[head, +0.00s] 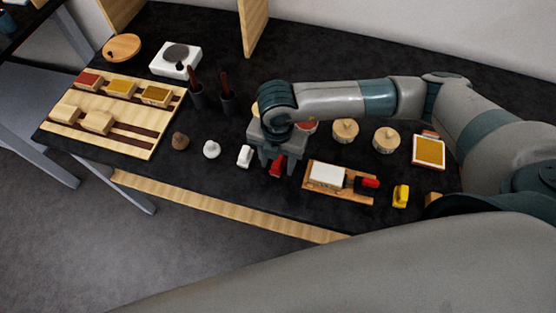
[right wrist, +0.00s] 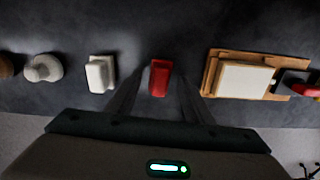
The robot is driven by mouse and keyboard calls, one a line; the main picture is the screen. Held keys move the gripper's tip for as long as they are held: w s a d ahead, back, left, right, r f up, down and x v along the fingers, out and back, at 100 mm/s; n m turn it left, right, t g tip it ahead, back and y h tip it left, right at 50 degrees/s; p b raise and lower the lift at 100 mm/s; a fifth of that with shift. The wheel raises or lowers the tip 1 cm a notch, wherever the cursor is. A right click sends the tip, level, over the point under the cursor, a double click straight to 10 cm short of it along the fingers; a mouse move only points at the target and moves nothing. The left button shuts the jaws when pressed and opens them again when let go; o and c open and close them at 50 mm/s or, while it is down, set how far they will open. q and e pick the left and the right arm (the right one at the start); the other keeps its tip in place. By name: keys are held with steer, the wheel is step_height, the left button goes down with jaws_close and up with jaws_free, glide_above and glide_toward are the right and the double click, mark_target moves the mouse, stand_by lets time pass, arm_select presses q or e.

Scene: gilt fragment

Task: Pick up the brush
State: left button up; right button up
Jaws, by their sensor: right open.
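My right gripper (head: 277,163) is open and points down over a small red block-like thing (head: 276,168). In the right wrist view the red thing (right wrist: 160,77) shows between the two spread fingers, with a gap on each side. No thing is plainly a brush. Dark reddish sticks (head: 194,80) stand in two dark cups (head: 198,100). A red and black tool (head: 368,183) lies at the right end of a wooden board (head: 349,197) beside a white block (head: 327,175); the tool also shows in the right wrist view (right wrist: 302,90). My left gripper is out of view.
A white block (head: 244,156), a white rounded thing (head: 211,149) and a brown one (head: 180,141) stand left of the gripper. A yellow thing (head: 401,196) is right of the board. Two round wooden-lidded jars (head: 386,139) stand behind. A wooden rack (head: 140,149) is at left.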

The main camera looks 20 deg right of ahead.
steer(key=shift+f, duration=0.25)
steer(key=c, duration=1.1)
steer(key=shift+c, duration=0.2)
steer(key=shift+r, duration=0.2)
